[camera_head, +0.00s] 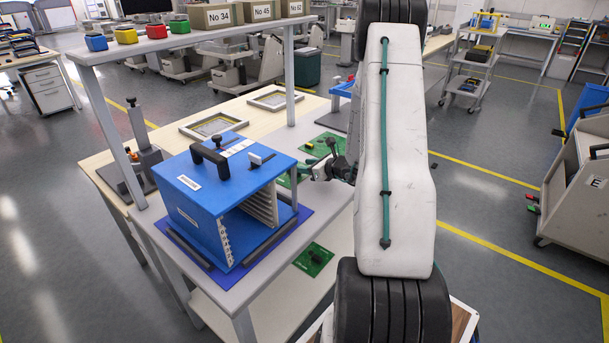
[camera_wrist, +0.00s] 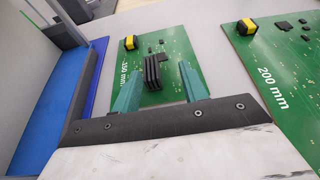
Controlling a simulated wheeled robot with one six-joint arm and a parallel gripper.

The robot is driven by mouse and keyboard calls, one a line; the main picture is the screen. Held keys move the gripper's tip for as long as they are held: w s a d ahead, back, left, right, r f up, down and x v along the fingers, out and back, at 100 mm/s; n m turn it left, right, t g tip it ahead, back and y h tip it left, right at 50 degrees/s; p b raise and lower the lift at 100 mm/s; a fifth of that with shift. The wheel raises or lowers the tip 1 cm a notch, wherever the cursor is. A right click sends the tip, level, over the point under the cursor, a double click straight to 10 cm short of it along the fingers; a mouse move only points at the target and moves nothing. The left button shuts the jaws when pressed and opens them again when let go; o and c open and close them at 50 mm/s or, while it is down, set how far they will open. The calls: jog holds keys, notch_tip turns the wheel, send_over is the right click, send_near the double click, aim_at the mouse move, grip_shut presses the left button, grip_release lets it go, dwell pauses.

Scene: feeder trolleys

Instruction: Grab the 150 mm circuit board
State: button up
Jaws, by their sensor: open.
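The 150 mm circuit board (camera_wrist: 178,48) is green, with white lettering, a black finned block and a yellow-and-black part. It lies flat on the grey table top. In the wrist view my gripper (camera_wrist: 162,68) has its two teal fingers apart, one on each side of the finned block as seen from here. I cannot tell the height of the fingertips above the board. In the head view my gripper (camera_head: 308,170) is beside the blue rack, over a green board (camera_head: 288,181) that is mostly hidden.
A larger board marked 200 mm (camera_wrist: 275,75) lies to the right in the wrist view. The blue rack (camera_head: 192,197) with a black handle stands close to the left of my gripper. Another green board (camera_head: 313,261) lies nearer the front. A shelf (camera_head: 190,37) spans above the table.

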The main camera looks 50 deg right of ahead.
jog(key=shift+s+a+f+g, duration=0.15)
jog(key=shift+a+f, duration=0.25)
jog(key=shift+f, duration=0.15)
jog(key=shift+s+a+f+g, duration=0.15)
jog(key=shift+a+f, duration=0.25)
jog(key=shift+f, duration=0.1)
grip_shut()
jog(key=shift+s+d, duration=0.15)
jog(key=shift+d, duration=0.25)
jog(key=shift+d+r, duration=0.3)
jog(key=shift+r, duration=0.1)
jog(key=shift+d+r, duration=0.2)
jog(key=shift+r, duration=0.25)
jog(key=shift+d+r, duration=0.2)
jog(key=shift+r, duration=0.25)
jog(key=s+a, duration=0.1)
jog(key=s, duration=0.4)
jog(key=s+a+r, duration=0.1)
jog(key=s+a, duration=0.1)
jog(key=s, duration=0.3)
jog(key=s+a+r, duration=0.1)
jog(key=s, duration=0.3)
jog(key=shift+s+a+r, duration=0.1)
jog(key=shift+s+a, duration=0.3)
jog(key=o, duration=0.8)
grip_release()
jog(key=shift+c, duration=0.2)
